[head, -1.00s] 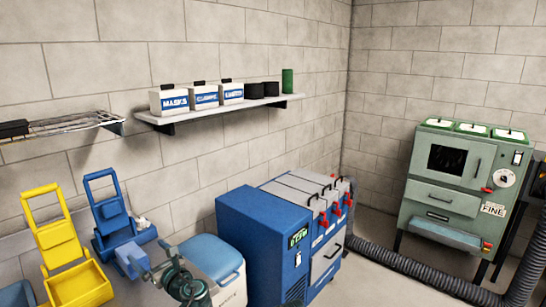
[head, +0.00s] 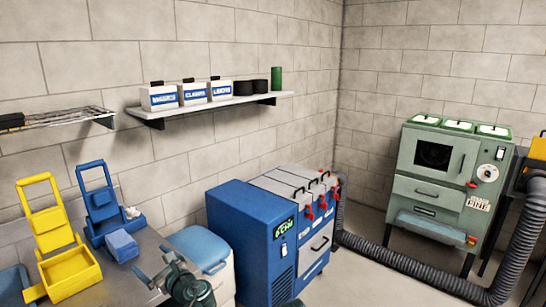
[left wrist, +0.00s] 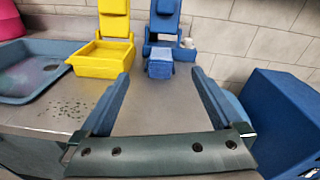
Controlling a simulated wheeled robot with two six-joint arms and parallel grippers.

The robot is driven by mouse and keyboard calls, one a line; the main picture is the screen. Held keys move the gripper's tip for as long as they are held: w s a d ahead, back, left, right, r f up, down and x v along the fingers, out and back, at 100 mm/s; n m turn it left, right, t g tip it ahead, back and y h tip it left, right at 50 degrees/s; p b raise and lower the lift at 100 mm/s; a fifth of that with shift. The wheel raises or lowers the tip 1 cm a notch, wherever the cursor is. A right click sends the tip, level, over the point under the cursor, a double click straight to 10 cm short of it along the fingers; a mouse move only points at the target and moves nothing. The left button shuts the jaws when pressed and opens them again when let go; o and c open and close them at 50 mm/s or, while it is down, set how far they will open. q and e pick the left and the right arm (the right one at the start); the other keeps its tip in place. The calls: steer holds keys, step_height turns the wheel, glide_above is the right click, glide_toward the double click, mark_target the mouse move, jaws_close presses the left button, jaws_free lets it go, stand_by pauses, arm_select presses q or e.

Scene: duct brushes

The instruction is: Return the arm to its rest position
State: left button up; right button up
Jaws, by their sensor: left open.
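My left gripper (head: 158,272) shows at the bottom of the head view, in front of the counter's right end. In the left wrist view my left gripper (left wrist: 160,85) has its two blue fingers wide apart with nothing between them. Beyond the fingertips, a blue block (left wrist: 160,65) sits in front of the blue stand; the block (head: 121,246) lies on the counter in the head view. My right gripper is not in view.
The counter (left wrist: 60,108) carries a yellow stand with a bin (head: 68,272), a blue stand (head: 100,205) and a blue-grey tray (left wrist: 35,75). A blue machine (head: 250,240) stands right of the counter. A green cabinet (head: 440,185) with a hose (head: 410,270) is further right.

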arm_select(q)
steer(key=s+d+f+n+g+h+b, duration=0.35)
steer(key=d+f+n, duration=0.25)
steer(key=f, duration=0.4)
steer(key=s+d+f+n+g+h+b, duration=0.25)
steer(key=s+d+f+n, duration=0.35)
steer(key=f, duration=0.4)
steer(key=s+d+f+n+g+h+b, duration=0.25)
steer(key=s+d+f+n, duration=0.2)
steer(key=d, duration=0.35)
steer(key=s+d+f+n+g+h+b, duration=0.1)
steer(key=s+d+f+n+g+h, duration=0.15)
steer(key=s+d+f, duration=0.35)
step_height(320, 180, up, 19)
steer(key=w+d+h+p, duration=0.1)
steer(key=p, duration=1.7)
steer(key=shift+d+n, duration=0.2)
steer(key=shift+n, duration=0.2)
